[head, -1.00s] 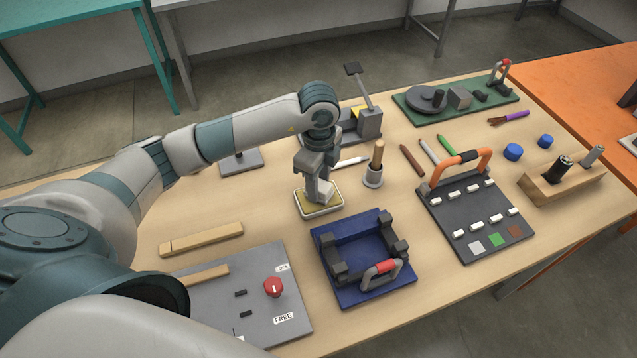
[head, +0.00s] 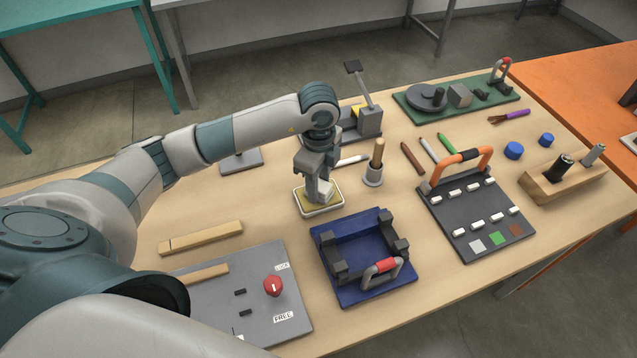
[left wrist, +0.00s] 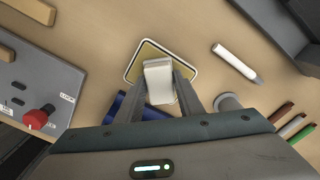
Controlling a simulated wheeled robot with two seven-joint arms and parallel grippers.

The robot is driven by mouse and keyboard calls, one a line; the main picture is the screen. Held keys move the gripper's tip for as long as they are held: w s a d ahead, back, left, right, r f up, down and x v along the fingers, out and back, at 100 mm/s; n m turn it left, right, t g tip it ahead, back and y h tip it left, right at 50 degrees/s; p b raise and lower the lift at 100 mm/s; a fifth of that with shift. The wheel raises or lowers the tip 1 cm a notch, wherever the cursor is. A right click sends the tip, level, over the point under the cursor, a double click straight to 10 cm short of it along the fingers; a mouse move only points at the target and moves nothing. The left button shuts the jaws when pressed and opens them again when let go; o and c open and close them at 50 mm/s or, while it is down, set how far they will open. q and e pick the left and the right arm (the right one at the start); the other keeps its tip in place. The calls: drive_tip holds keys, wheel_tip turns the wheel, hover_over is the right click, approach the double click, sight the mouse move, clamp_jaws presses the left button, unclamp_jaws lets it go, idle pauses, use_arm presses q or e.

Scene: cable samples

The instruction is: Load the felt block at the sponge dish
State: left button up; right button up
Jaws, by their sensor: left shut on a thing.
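The sponge dish (head: 306,207) is a shallow pale tray with a yellow sponge, on the table in the middle of the head view. It also shows in the left wrist view (left wrist: 133,70). The white felt block (left wrist: 158,80) is between the fingers of my left gripper (left wrist: 160,103), which is shut on it. In the head view my left gripper (head: 320,190) points down over the dish, with the block (head: 326,190) low at the sponge. I cannot tell whether the block touches the sponge. My right gripper is not in view.
A blue fixture with a red handle (head: 345,290) stands just in front of the dish. A wooden-handled tool in a grey holder (head: 373,176) and a white marker (head: 351,160) lie close to the right. A grey panel with a red knob (head: 255,320) is at front left.

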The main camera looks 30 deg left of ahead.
use_arm(q)
drive_tip(key=shift+f, duration=0.15)
drive_tip(key=shift+f, duration=0.1)
idle(1.2)
idle(0.3)
drive_tip(key=shift+r+p, duration=0.35)
drive_tip(key=shift+r, duration=0.25)
drive_tip(key=shift+r+p, duration=2.1)
drive_tip(key=shift+r, duration=0.9)
